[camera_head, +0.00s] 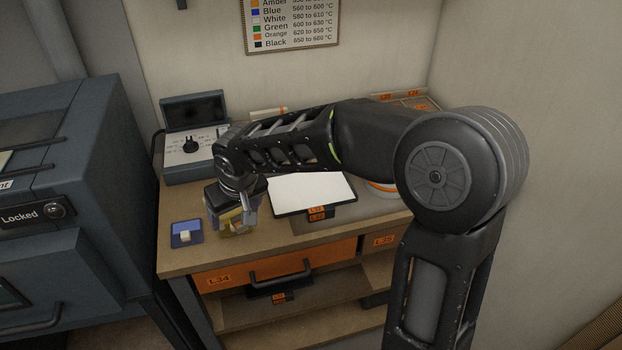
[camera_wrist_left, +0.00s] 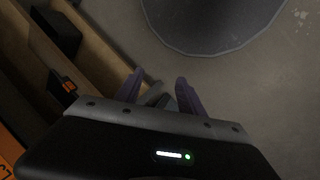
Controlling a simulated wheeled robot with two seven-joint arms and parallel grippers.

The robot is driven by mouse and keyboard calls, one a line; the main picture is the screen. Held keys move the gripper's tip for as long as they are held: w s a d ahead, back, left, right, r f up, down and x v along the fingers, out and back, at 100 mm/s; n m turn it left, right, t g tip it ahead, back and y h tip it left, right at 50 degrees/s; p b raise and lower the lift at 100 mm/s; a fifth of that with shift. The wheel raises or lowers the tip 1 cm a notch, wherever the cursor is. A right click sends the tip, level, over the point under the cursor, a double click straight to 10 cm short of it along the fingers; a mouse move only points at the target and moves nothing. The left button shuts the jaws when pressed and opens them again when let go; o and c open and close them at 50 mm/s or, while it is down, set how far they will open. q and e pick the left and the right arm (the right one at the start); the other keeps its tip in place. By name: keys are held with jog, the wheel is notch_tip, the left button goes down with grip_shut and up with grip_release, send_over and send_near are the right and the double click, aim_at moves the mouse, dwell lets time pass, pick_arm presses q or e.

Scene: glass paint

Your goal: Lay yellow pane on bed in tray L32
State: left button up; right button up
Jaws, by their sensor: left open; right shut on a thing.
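My right gripper (camera_head: 236,217) points down over the left part of the bench, its violet fingers shut on the yellow pane (camera_head: 233,230). The pane is largely hidden by the fingers, and I cannot tell whether it touches the bench. A dark tray (camera_head: 335,212) with a white bed (camera_head: 310,190) lies to the right of this gripper. Two small orange labels are on its front; the lower seems to read L32. The right forearm crosses above its back edge. My left gripper (camera_wrist_left: 160,92) is open in the left wrist view, with no pane between its fingers.
A blue pane (camera_head: 187,235) with a pale grip block lies left of the right gripper. A grey control box (camera_head: 190,150) stands behind. Orange drawer L34 (camera_head: 260,272) is under the bench top (camera_head: 185,265). A locked grey cabinet (camera_head: 60,220) stands at left.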

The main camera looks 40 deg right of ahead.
pick_arm(q)
jog(key=o, duration=0.6)
jog(key=shift+w+f+b, duration=0.15)
jog(key=shift+f+b, duration=0.75)
pick_arm(e)
jog(key=w+d+f, duration=0.1)
jog(key=d, duration=0.2)
jog(key=w+d+f+m, duration=0.1)
jog(key=d, duration=0.3)
jog(key=w+d+f+m, duration=0.1)
jog(key=d, duration=0.2)
jog(key=shift+d+f+h, duration=0.1)
jog(key=shift+d+h, duration=0.2)
jog(key=shift+d, duration=0.05)
pick_arm(q)
jog(key=shift+o, duration=1.4)
jog(key=shift+d+f+b, duration=0.15)
jog(key=shift+f+b, duration=0.4)
jog(key=shift+b, duration=0.1)
pick_arm(e)
jog(key=shift+m+h, duration=0.4)
jog(key=shift+m, duration=0.5)
jog(key=d, duration=0.4)
jog(key=d+f, duration=0.1)
jog(key=d, duration=0.2)
jog(key=d+f, duration=0.1)
jog(key=d, duration=0.3)
jog(key=shift+w+d+f, duration=0.2)
jog(key=shift+w+d, duration=0.1)
jog(key=shift+d, duration=0.35)
